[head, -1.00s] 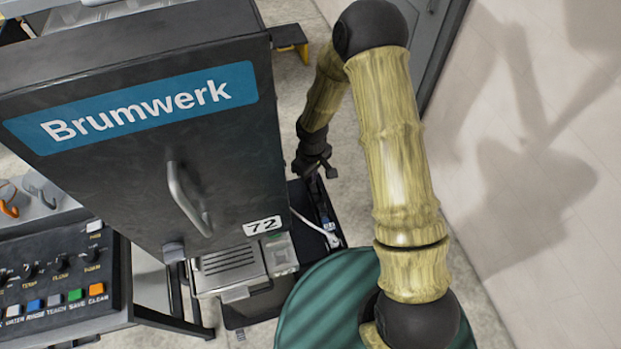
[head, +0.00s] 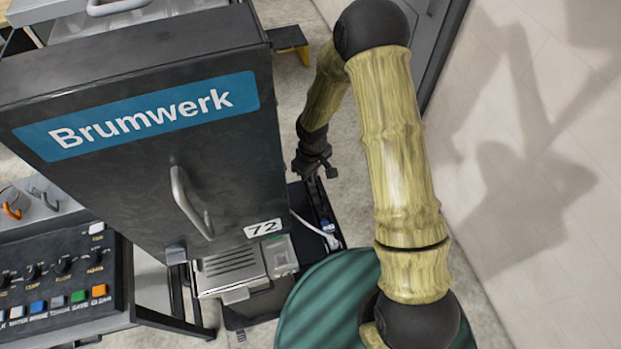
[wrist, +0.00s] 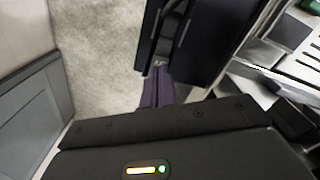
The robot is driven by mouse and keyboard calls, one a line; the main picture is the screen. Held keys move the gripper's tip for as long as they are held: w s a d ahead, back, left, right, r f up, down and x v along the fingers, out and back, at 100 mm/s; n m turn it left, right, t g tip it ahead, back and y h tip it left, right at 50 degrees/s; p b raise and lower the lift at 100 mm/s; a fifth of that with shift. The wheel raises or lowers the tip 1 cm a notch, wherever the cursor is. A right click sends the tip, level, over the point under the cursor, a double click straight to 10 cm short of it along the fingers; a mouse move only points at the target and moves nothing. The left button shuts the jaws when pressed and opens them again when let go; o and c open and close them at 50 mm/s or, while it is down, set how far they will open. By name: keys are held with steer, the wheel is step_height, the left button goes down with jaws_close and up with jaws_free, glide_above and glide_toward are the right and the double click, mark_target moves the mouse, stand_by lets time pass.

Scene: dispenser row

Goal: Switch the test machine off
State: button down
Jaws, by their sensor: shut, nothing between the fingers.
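A tall dark machine (head: 110,180) with a blue "Brumwerk" label and a number 72 tag fills the left of the head view. I cannot tell for sure that it is the test machine, and no power switch on it shows clearly. My gripper (head: 328,173) is shut and empty. It points down to the right of the machine's right side, apart from it in the picture, above a dark tray-like strip on the floor side.
A control panel (head: 60,290) with knobs and coloured buttons stands at lower left. A white cable with a blue end (head: 328,232) lies by the machine's right side. A green striped round thing (head: 325,305) is at the bottom. A pale wall (head: 530,180) closes the right side.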

mark_target(313, 184)
step_height(313, 184, up, 5)
steer(key=p, duration=0.3)
steer(key=shift+f, duration=0.15)
stand_by(0.6)
steer(key=s+d+r+m+t+b, duration=0.2)
steer(key=s+d+r+m+b, duration=0.5)
steer(key=s+d+r, duration=0.5)
step_height(313, 184, up, 2)
steer(key=shift+s+d+m+t, duration=0.2)
steer(key=shift+d+m+t, duration=0.1)
steer(key=shift+d+m, duration=0.65)
steer(key=shift+a, duration=0.2)
